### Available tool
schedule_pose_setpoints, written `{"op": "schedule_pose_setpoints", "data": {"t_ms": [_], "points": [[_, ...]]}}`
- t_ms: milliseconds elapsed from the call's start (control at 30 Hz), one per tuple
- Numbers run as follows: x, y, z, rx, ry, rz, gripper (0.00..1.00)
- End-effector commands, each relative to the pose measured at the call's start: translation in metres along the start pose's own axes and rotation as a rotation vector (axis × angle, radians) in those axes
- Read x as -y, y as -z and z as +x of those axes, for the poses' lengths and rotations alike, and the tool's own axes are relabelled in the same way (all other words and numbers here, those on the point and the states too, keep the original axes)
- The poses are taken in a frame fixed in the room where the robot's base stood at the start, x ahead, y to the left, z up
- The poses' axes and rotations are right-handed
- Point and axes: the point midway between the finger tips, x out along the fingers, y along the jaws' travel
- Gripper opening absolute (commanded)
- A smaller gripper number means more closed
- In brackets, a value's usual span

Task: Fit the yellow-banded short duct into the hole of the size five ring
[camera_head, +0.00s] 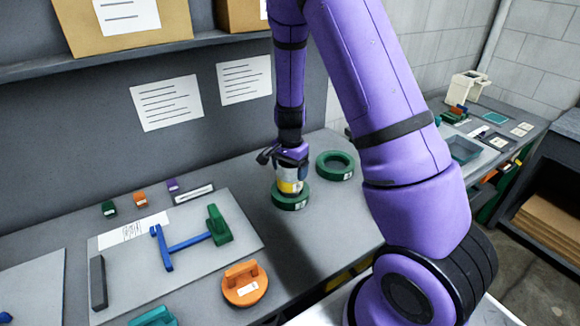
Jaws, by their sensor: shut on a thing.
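The yellow-banded short duct (291,187) stands roughly upright, pale above its yellow band. My gripper (287,162) points down and is shut on its upper part. The duct is at a green ring (290,203) lying on the bench, and its lower end overlaps the ring's hole in the picture. I cannot tell whether it is inside the hole or just above it. A second green ring (335,173) lies behind and to the right, its hole empty. Both rings carry small white labels too small to read, so I cannot tell which is size five.
A grey board (215,255) on the bench (330,215) holds a blue bar with a green block. An orange handled disc (245,284) lies in front of the rings. Small coloured blocks (140,199) stand behind the board. Another bench with trays (463,150) is at right.

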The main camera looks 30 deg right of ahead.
Motion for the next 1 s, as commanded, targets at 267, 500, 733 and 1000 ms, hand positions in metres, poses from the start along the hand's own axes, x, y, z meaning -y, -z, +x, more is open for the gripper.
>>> {"op": "schedule_pose_setpoints", "data": {"t_ms": [267,500,733,1000], "points": [[0.000,0.000,0.007,-0.001,0.001,0.000,0.53],[0.000,0.000,0.013,0.000,0.001,0.000,0.53],[0.000,0.000,0.013,0.000,0.001,0.000,0.53],[0.000,0.000,0.013,0.000,0.001,0.000,1.00]]}}
